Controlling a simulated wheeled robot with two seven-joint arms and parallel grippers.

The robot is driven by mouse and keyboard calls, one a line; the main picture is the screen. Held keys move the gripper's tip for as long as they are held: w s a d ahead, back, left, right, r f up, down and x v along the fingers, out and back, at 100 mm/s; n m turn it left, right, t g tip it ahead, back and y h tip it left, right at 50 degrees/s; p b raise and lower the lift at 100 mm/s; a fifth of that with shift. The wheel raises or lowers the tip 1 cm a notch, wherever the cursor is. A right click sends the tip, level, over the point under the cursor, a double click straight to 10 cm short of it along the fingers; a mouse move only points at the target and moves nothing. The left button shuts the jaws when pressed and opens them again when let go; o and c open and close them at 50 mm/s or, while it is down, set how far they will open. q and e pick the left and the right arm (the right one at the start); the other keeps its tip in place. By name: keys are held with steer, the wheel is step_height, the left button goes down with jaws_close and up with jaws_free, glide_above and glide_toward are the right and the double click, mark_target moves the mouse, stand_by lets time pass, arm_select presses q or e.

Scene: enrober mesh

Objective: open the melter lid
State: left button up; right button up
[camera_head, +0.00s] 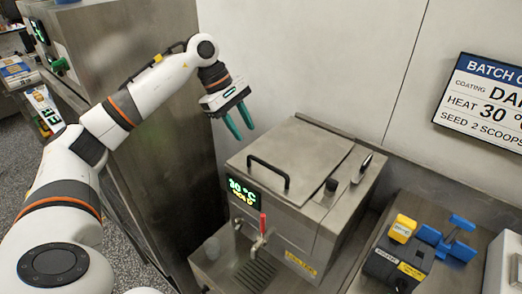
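The melter (285,215) is a steel box standing on the bench by the wall, with a lit display (243,190) on its front. Its flat steel lid (305,155) is shut and lies level on top. A black bar handle (268,172) stands up near the lid's front left edge. My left gripper (240,121) is open and empty, its two green fingers apart and pointing down. In the picture it is above and to the left of the handle, with no contact visible. My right gripper is out of view.
A black knob (331,185) and a small dark-handled tool (362,168) are at the melter's right side. A red-handled tap (262,226) juts from its front. A dark device with a yellow part (401,229) and a blue item (447,239) lie to the right. A tall steel cabinet (145,110) stands left.

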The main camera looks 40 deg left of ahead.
mark_target(262, 161)
arm_select(q)
steer(key=p+x, duration=0.2)
steer(key=x, duration=0.7)
steer(key=shift+w+d+f, duration=0.15)
steer(key=shift+f, duration=0.15)
steer(key=shift+c, duration=0.3)
jaws_close()
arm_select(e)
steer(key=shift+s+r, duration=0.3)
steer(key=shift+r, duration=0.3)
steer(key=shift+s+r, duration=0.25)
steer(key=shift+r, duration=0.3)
